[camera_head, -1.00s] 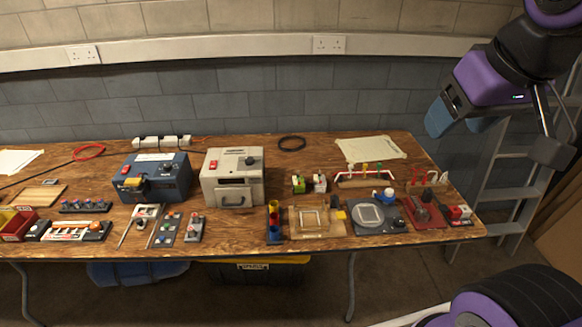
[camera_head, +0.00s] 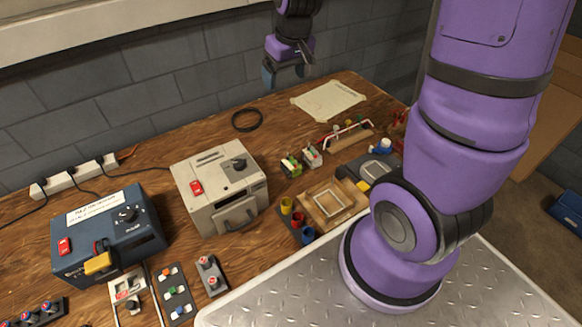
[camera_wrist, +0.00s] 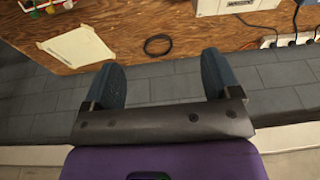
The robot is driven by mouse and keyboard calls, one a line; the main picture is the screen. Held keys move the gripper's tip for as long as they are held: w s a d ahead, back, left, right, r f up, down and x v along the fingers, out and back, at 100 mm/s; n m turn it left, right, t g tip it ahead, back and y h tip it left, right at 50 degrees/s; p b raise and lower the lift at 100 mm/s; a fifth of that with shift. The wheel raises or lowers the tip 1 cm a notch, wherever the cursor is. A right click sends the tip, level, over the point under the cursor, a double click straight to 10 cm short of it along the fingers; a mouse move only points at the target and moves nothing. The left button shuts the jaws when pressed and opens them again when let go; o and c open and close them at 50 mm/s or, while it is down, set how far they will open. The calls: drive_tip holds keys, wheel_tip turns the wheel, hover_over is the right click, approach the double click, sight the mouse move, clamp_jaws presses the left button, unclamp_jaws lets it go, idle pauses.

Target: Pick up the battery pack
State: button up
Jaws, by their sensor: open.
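My gripper (camera_head: 285,74) hangs in the air beyond the back edge of the bench, near the wall. In the wrist view its two blue fingers (camera_wrist: 162,66) are wide apart with nothing between them. No part is clearly marked as the battery pack. A blue charger box (camera_head: 110,235) stands at the left with a yellow block (camera_head: 98,263) at its front, which may be the pack. Two small blocks with coloured tops, one greenish (camera_head: 291,165) and one pale (camera_head: 312,156), stand right of the beige box. My gripper is far from all of these.
The beige box (camera_head: 219,187) stands mid-bench. A black cable ring (camera_head: 247,120) and a paper sheet (camera_head: 330,100) lie behind. Coloured cups (camera_head: 297,220) and a wooden fixture (camera_head: 331,205) are in front. A white power strip (camera_head: 74,175) lies at the back left. Bare wood shows behind the beige box.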

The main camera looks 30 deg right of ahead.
drive_tip(key=w+d+f+g, duration=0.15)
drive_tip(key=w+f, duration=0.25)
drive_tip(key=f, duration=0.9)
hover_over(291, 162)
wheel_tip(291, 162, down, 11)
drive_tip(key=shift+g, duration=0.45)
drive_tip(key=f, duration=0.6)
drive_tip(key=shift+s+d+f, duration=0.25)
drive_tip(key=shift+w+a+f, duration=0.1)
drive_tip(key=shift+a+f, duration=0.05)
drive_tip(key=shift+f, duration=1.2)
drive_tip(key=shift+a+f, duration=0.1)
drive_tip(key=shift+f, duration=1.25)
drive_tip(key=c, duration=1.3)
drive_tip(key=shift+o, duration=0.2)
drive_tip(key=shift+r, duration=0.15)
